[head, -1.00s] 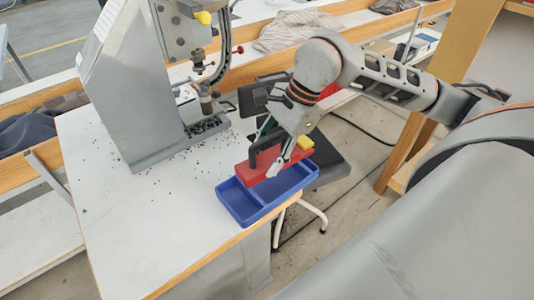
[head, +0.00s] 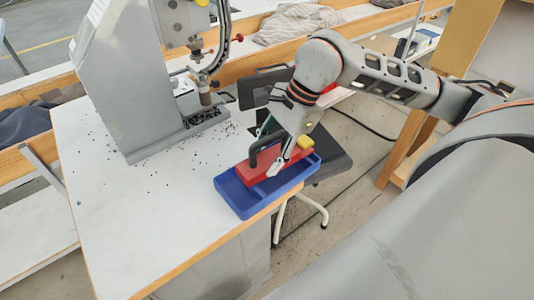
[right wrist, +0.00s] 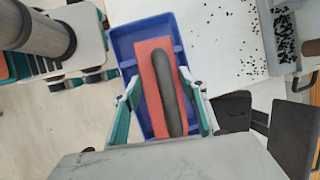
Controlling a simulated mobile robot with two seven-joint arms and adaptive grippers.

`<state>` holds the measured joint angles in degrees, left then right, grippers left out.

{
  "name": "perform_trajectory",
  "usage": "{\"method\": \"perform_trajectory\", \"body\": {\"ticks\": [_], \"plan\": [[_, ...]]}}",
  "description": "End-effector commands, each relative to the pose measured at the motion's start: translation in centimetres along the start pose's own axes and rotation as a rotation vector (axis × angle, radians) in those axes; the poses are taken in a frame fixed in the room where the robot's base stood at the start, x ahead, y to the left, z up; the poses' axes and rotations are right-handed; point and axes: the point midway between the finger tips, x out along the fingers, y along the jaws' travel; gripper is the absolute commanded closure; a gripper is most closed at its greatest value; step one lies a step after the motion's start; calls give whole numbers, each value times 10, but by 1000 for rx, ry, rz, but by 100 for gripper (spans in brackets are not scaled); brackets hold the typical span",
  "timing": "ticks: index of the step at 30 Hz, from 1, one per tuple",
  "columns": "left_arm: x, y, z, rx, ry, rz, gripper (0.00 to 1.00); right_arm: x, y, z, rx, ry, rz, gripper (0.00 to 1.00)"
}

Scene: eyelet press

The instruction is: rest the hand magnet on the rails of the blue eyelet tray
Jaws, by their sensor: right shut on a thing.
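The hand magnet is a red block (head: 262,171) with a black handle (head: 257,155) and a yellow knob (head: 305,142). My right gripper (head: 272,152) is shut on it. The blue eyelet tray (head: 241,203) lies at the front right edge of the table. The magnet sits over the tray's far, right part, roughly lengthwise; I cannot tell whether it touches the rails. In the right wrist view, the red block (right wrist: 147,62) and handle (right wrist: 166,80) lie between my fingers, inside the outline of the blue tray (right wrist: 124,37).
The grey eyelet press (head: 140,85) stands at the back of the white table (head: 135,225). Many small black eyelets (head: 205,117) lie at its base and around it. A dark chair (head: 325,155) stands just beyond the tray. The table's front left is clear.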

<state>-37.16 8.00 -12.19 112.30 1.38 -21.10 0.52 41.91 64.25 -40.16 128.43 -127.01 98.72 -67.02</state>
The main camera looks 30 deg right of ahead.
Motion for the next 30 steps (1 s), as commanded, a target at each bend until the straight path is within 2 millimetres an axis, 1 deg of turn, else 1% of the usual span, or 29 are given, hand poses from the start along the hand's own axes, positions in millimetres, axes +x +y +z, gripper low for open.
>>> {"method": "perform_trajectory", "body": {"ticks": [21, 22, 24, 30], "plan": [[4, 1, 6, -2, 1, 0, 60, 8, 1, -3, -1, 0, -2, 79], [4, 1, 6, -2, 1, 0, 60, 8, 1, -3, -1, 0, -2, 53], [4, 1, 6, -1, -1, 0, 60, 7, 1, -3, -1, 0, -2, 38], [4, 1, 7, -1, -2, 0, 60, 8, 1, -3, 0, 0, -1, 38]]}}
